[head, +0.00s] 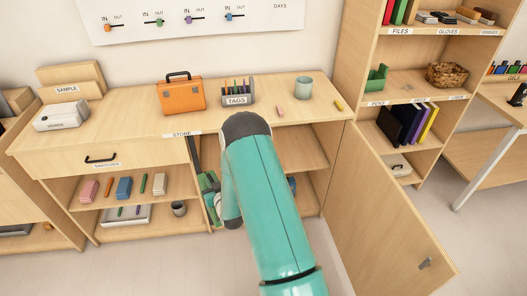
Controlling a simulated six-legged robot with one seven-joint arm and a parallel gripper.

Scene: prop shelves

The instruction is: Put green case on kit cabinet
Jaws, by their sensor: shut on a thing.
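A green case (208,183) shows in part at the open middle bay of the long wooden cabinet (135,138), left of my forearm. My gripper (216,202) is mostly hidden behind my teal arm; a small pale part of it shows against the green case, and it is shut on the case. The case is below the cabinet top, and whether it touches the shelf is hidden. The cabinet top carries an orange case (181,94), a tags holder (237,90) and a pale cup (303,88). No label reading "kit" is legible.
The cabinet door (385,215) stands wide open at the right. A white box (61,116) sits at the top's left end. Small pink (280,112) and yellow (339,105) blocks lie on the right. The top is bare between the white box and orange case. A tall shelf (400,85) stands right.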

